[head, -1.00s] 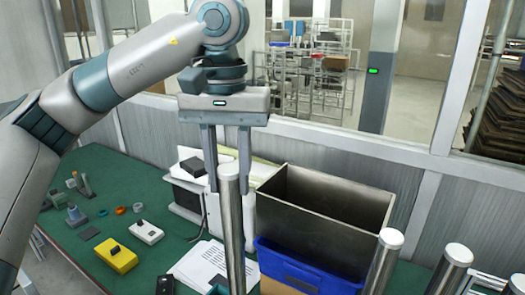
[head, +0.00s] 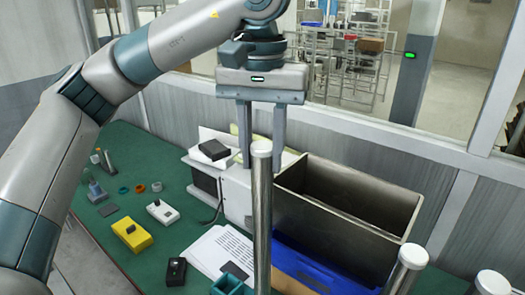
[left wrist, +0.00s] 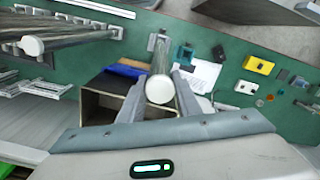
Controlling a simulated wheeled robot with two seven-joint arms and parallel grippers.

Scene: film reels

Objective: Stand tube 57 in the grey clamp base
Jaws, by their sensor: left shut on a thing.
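A long, shiny metal tube with a white cap (head: 262,200) stands upright in my left gripper (head: 262,158); no number on it is readable. The gripper hangs from above with its two fingers shut around the tube near the top. In the left wrist view the tube's cap (left wrist: 160,90) shows between the fingers (left wrist: 160,97). The tube's lower end leads down to a small grey piece (left wrist: 151,42), which looks like the clamp base. I cannot tell whether the tube is in it or above it. The tube's foot is cut off in the head view. My right gripper is not in view.
A deep metal bin (head: 350,205) and a blue tray (head: 305,268) stand right of the tube. More capped tubes (head: 408,265) stand at lower right. Papers (head: 215,250), a teal block (head: 231,286) and a yellow device (head: 132,234) lie on the green table (head: 110,160).

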